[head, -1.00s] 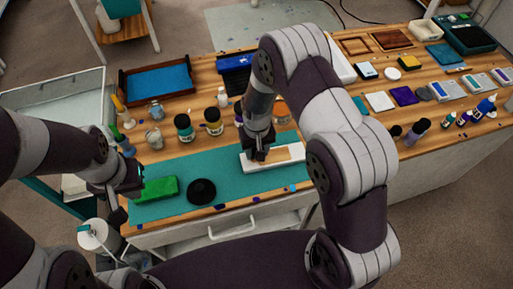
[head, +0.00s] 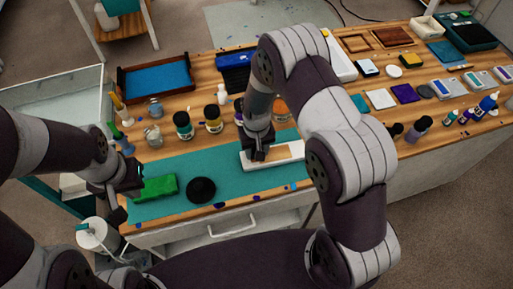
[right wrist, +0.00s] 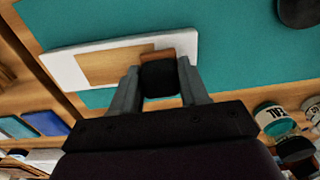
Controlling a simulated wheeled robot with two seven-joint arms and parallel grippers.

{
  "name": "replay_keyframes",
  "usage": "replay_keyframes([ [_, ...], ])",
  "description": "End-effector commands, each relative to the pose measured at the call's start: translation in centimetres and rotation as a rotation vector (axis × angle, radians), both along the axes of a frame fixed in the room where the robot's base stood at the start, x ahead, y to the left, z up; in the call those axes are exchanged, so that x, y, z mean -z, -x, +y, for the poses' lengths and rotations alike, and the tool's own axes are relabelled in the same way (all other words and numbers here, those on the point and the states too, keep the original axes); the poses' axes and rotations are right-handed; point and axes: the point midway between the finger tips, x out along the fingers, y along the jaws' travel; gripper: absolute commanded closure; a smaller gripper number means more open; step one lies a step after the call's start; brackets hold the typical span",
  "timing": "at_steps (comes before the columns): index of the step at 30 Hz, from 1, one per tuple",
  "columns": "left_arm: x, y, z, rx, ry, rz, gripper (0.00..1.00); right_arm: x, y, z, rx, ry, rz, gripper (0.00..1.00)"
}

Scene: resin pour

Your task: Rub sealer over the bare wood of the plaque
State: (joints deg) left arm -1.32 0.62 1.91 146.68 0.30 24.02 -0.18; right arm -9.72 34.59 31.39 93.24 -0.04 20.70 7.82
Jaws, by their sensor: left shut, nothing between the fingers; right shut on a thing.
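The plaque (head: 285,158) is a white board with a tan bare-wood area, lying on the teal mat (head: 230,165). The wood (right wrist: 105,67) also shows in the right wrist view. My right gripper (head: 257,155) is over the plaque's left part in the head view. In the right wrist view it (right wrist: 163,82) is shut on a dark pad (right wrist: 160,78) with a reddish-brown edge, at the end of the tan area. I cannot tell whether the pad touches the wood. My left gripper (head: 131,188) is shut and empty, left of the green block.
A green block (head: 153,188) and a black round thing (head: 201,190) lie on the mat's left part. Jars (head: 183,125) and bottles stand behind the mat. A blue-lined tray (head: 158,80) is at the back left. Pads and small bottles fill the right side.

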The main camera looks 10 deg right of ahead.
Motion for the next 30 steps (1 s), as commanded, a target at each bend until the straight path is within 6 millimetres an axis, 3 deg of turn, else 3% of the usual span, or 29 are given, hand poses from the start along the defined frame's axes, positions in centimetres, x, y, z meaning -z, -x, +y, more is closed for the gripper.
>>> replay_keyframes([
  [13, 0.4, 0.0, 0.0, 0.000, 0.000, 0.000, 1.00, 0.7, 0.0, -0.1, 0.001, 0.000, 0.000, 0.80],
  [21, -0.1, 0.0, 0.0, 0.000, 0.000, 0.000, 1.00, 0.5, 0.0, -3.1, 0.003, 0.000, -0.001, 0.80],
  [30, -0.2, 0.0, 0.0, 0.000, 0.000, 0.000, 1.00, 0.5, 0.1, -4.9, 0.003, 0.000, 0.000, 0.80],
])
